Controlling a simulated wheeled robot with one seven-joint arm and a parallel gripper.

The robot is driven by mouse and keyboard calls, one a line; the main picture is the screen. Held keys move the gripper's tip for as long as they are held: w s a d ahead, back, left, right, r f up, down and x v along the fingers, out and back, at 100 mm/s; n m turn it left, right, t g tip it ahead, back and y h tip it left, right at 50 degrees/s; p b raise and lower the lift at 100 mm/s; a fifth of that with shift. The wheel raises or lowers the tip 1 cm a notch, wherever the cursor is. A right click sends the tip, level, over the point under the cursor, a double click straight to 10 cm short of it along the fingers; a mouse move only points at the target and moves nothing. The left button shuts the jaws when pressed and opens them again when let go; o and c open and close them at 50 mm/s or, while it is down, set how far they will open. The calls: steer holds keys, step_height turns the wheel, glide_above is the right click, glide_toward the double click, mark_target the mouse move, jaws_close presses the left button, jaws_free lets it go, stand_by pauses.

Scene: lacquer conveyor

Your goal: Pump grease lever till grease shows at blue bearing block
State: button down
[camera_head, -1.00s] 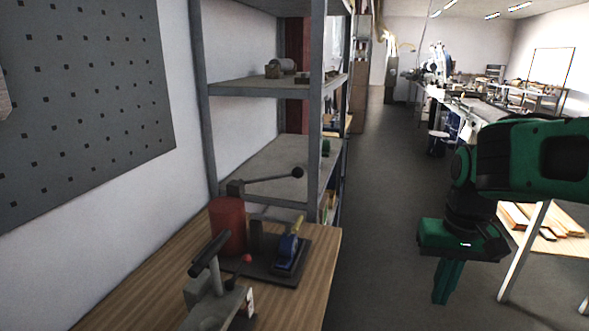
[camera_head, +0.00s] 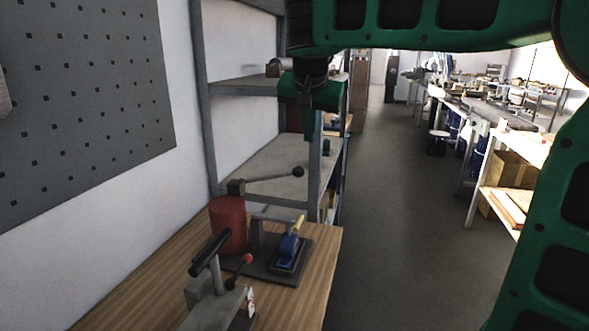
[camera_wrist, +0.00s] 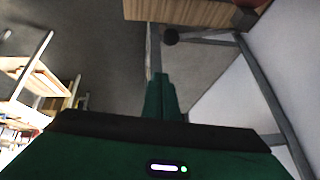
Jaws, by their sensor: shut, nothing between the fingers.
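The grease pump is a red cylinder (camera_head: 228,226) with a grey head on a dark base plate on the wooden bench. Its lever (camera_head: 270,177) slants up to the right from the head and ends in a black ball knob (camera_head: 298,171). The knob also shows in the wrist view (camera_wrist: 171,37), beyond my fingertips. The blue bearing block (camera_head: 287,252) stands on the plate to the right, with a yellow piece on top. No grease can be made out on it. My gripper (camera_head: 309,137) is shut and empty, pointing down above the knob and apart from it.
A grey clamp-like tool (camera_head: 209,281) with a red-knobbed handle stands at the bench front (camera_head: 312,281). A metal shelf rack (camera_head: 258,174) rises behind the pump, its upright close to my gripper. The aisle floor (camera_head: 397,200) to the right is clear.

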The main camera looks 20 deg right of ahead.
steer(key=w+a+r+t, duration=0.1)
steer(key=w+a+r, duration=0.2)
steer(key=a, duration=0.3)
steer(key=shift+w+r, duration=0.15)
steer(key=shift+r, duration=0.05)
steer(key=shift+d+f, duration=0.1)
glide_above(294, 170)
steer(key=shift+w+f, duration=0.1)
steer(key=shift+f, duration=4)
steer(key=shift+s+f, duration=0.2)
steer(key=shift+f, duration=0.15)
